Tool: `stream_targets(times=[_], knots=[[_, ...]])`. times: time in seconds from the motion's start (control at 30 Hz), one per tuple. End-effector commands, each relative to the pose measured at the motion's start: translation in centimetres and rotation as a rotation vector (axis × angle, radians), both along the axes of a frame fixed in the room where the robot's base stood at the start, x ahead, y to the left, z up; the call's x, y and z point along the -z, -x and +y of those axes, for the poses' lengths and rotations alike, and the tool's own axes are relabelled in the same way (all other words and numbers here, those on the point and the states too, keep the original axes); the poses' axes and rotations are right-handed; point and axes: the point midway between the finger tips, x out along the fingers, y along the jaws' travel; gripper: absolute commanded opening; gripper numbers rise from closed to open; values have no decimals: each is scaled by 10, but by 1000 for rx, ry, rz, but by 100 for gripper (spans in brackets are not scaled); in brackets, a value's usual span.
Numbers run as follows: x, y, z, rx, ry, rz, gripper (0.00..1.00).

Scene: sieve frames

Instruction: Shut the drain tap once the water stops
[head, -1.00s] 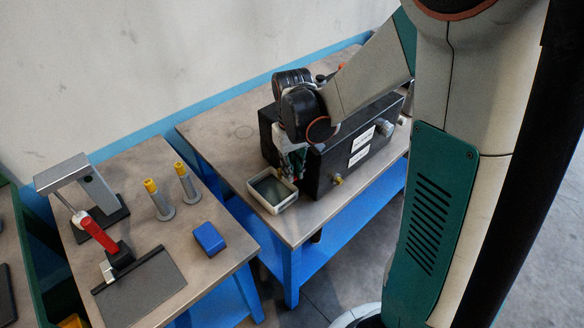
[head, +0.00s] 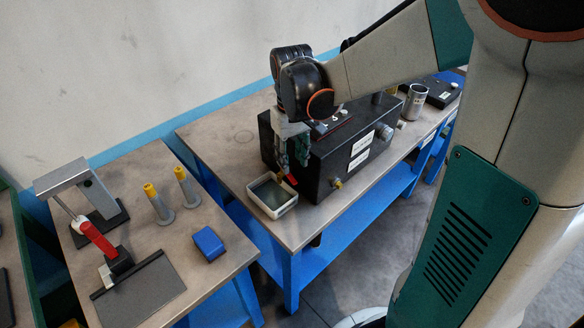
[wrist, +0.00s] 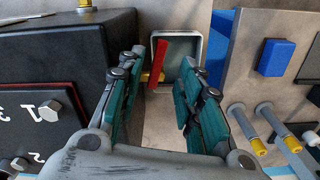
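The drain tap is a small brass fitting (wrist: 150,77) with a red lever (wrist: 170,65) at the end of a black tank (wrist: 50,55). The lever's red tip also shows in the head view (head: 291,179). My gripper (wrist: 160,70) is open, with one teal finger on each side of the lever; contact is not visible. In the head view my gripper (head: 293,165) points down at the tank's left end (head: 322,175). A pale square tray (head: 290,209) stands below the tap with dark liquid in it. I cannot make out a water stream.
A blue block (head: 208,243), two grey posts with yellow tops (head: 160,203) and a red-handled press (head: 97,238) stand on the left bench. A gap separates the benches. A metal cup (head: 414,103) stands beyond the tank's right end.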

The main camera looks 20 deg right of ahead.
Motion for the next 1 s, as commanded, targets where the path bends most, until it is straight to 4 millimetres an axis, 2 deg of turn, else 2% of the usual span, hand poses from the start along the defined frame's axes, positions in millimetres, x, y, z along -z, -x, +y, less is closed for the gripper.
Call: stream_targets(times=[0.1, 0.3, 0.47, 0.73, 0.77, 0.9, 1.0], knots=[[-23, 0, 0, 0, 0, 0, 33], [-50, 0, 0, 0, 0, 0, 33], [-59, 0, 0, 0, 0, 0, 33], [-60, 0, 0, 0, 0, 0, 33], [-60, 0, 0, 0, 0, 0, 31], [-60, -1, 4, -53, 7, 3, 0], [-58, -4, 16, -206, 30, 11, 0]])
